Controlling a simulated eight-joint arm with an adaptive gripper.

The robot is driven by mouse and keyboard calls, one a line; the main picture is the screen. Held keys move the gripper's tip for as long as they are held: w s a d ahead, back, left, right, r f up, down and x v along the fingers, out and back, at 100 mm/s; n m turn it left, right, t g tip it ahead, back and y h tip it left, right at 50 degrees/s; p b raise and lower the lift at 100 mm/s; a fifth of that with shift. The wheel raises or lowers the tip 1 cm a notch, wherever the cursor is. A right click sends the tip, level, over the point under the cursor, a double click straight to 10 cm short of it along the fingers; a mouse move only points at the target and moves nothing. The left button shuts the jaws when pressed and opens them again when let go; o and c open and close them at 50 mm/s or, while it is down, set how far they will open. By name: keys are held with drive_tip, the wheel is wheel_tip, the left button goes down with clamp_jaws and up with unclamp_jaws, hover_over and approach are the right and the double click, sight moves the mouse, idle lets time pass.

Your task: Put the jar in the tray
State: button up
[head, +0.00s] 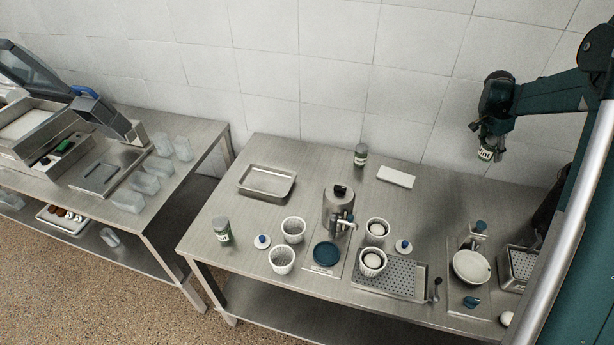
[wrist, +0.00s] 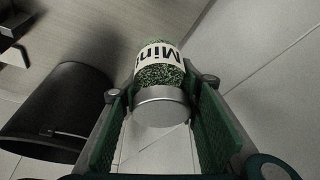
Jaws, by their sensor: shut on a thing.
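My gripper (head: 487,142) is shut on a jar (head: 485,154) and holds it in the air above the right part of the table. In the wrist view the gripper (wrist: 160,108) has its green finger pads on both sides of the jar (wrist: 160,75). That jar has a grey lid, green flakes inside and a white label that reads like "Mint". The empty metal tray (head: 260,193) lies at the back left of the table, far to the left of my gripper. Two similar jars stand on the table, one at the front left (head: 222,231) and one at the back (head: 361,155).
A metal pot (head: 339,206), several white perforated baskets (head: 293,231), a perforated metal tray (head: 410,274) and a white bowl (head: 472,267) stand across the table. A white slab (head: 396,177) lies at the back. A dark cylindrical container (wrist: 58,112) shows in the wrist view.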

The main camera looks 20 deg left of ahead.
drive_tip(key=w+a+n+t+y, duration=0.15)
drive_tip(key=a+n, duration=0.25)
drive_tip(key=a, duration=1.9)
drive_tip(key=n+y+b, duration=0.3)
drive_tip(key=n+y, duration=0.1)
drive_tip(key=n, duration=0.7)
hover_over(268, 179)
drive_tip(key=shift+t, duration=0.45)
drive_tip(key=shift+a+f, duration=0.1)
drive_tip(key=shift+f, duration=2.4)
drive_tip(key=shift+f, duration=3.15)
